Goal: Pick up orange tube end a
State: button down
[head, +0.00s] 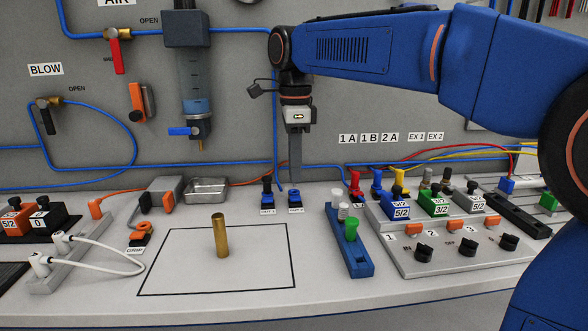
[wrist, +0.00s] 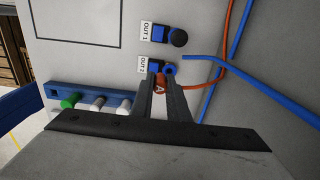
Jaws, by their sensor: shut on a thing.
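My gripper (head: 295,178) points straight down in front of the back wall, above the bench and behind the OUT 2 fitting (head: 295,197). In the wrist view its two fingers (wrist: 160,86) are closed on orange tube end a (wrist: 160,83), which bears a letter A. The orange tube (wrist: 205,84) runs off to the right from the fingers. In the head view the held end cannot be made out; part of the orange tube (head: 262,180) shows left of the fingers. The wrist view also shows the OUT 2 fitting (wrist: 168,68) close to the fingertips.
The OUT 1 fitting (head: 267,194) stands beside OUT 2. A blue rack (head: 354,254) with green and white plugs is at front right. A brass cylinder (head: 221,238) stands in the black outlined square. A metal tray (head: 207,188) and blue tubes (head: 276,120) are near the wall.

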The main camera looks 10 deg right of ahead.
jog(key=s, duration=1.6)
jog(key=shift+w+r, duration=0.3)
jog(key=shift+r, duration=0.35)
jog(key=shift+w+r, duration=0.25)
jog(key=shift+r, duration=0.35)
jog(key=shift+a, duration=0.15)
jog(key=w+a, duration=0.3)
jog(key=a, duration=4)
dwell(1.0)
